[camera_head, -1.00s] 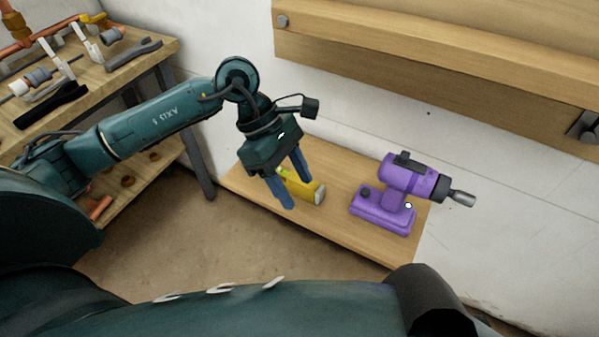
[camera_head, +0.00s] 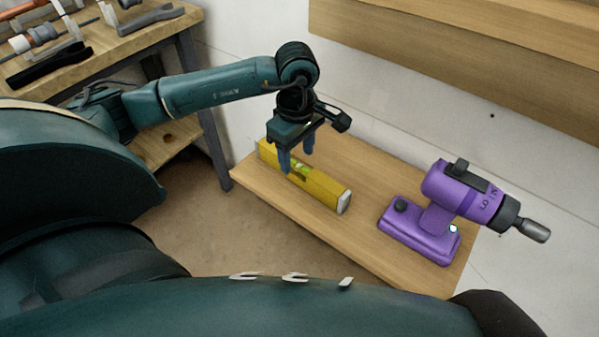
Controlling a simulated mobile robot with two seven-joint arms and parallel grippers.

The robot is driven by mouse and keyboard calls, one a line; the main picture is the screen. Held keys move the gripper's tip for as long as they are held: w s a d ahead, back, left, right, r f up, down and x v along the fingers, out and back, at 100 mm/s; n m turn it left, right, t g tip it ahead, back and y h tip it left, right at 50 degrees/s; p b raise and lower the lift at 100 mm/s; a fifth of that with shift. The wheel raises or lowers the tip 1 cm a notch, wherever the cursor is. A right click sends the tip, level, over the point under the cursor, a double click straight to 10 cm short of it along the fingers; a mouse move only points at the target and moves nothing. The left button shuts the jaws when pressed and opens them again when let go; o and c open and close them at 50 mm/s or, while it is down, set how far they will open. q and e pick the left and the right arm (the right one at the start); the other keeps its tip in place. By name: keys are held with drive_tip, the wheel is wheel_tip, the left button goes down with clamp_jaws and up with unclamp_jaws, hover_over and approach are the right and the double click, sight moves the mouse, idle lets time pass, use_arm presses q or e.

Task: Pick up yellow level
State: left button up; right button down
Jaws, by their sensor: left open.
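The yellow level (camera_head: 322,188) lies on the low wooden shelf, running from upper left to lower right, with a pale end cap at its right end. My left gripper (camera_head: 297,165) is open and points down over the left half of the level. Its fingertips overlap the level in the picture; I cannot tell whether they touch it. The fingers hide part of the level. My right gripper is not in view.
A purple drill (camera_head: 435,212) stands on the shelf (camera_head: 372,170), right of the level. A workbench (camera_head: 130,40) with tools and pipe fittings is at upper left. A thick wooden board (camera_head: 460,60) sticks out from the wall above. Bare floor lies left of the shelf.

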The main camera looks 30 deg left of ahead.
sight(299, 163)
use_arm(q)
drive_tip(key=f, duration=0.1)
drive_tip(key=f+b, duration=0.1)
drive_tip(key=f, duration=0.3)
drive_tip(key=shift+w+f, duration=0.2)
drive_tip(key=shift+w, duration=0.05)
drive_tip(key=shift+r, duration=0.1)
clamp_jaws()
